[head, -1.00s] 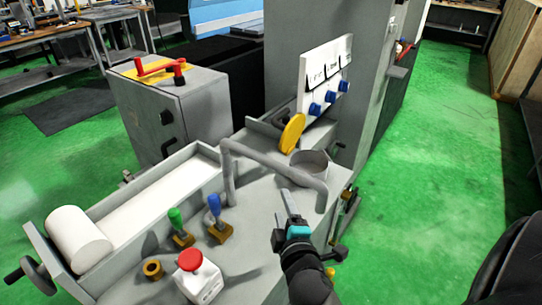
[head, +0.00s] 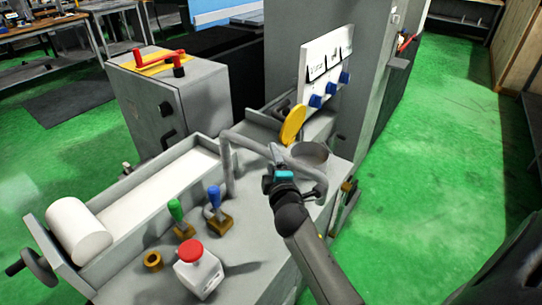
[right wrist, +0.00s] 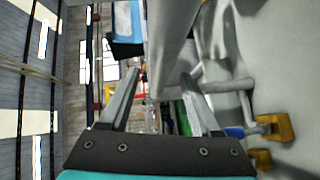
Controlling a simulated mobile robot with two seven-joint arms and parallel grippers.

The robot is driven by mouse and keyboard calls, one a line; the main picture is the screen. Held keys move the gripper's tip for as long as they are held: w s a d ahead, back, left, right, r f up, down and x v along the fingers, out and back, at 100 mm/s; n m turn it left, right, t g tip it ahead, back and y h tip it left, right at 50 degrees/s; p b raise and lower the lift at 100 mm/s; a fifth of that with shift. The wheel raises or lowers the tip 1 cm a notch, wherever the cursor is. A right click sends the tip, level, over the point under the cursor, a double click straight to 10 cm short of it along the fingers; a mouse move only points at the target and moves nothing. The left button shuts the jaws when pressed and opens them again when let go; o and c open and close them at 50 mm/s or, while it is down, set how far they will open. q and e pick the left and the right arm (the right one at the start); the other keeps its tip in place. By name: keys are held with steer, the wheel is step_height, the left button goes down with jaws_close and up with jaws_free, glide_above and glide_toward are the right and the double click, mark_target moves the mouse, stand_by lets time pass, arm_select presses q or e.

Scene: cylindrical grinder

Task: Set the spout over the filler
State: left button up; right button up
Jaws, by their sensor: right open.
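The spout (head: 247,143) is a grey bent pipe. It rises from the machine top, runs right and turns down at its free end, which hangs in front of the filler and not over its mouth. The filler (head: 311,153) is a round grey cup, with a yellow lid (head: 292,125) tilted up beside it. My right gripper (head: 276,152) is at the spout's horizontal run. In the right wrist view its two fingers (right wrist: 159,76) are apart, with a grey pipe (right wrist: 168,45) showing between them; contact cannot be told. My left gripper is not in view.
Green and blue levers (head: 214,197) and a red button box (head: 198,268) stand on the machine top in front of the spout. A panel with blue knobs (head: 325,75) stands behind the filler. Green floor (head: 430,190) is open at the right.

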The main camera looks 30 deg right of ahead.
steer(key=shift+x, duration=1.45)
steer(key=shift+c, duration=0.3)
jaws_close()
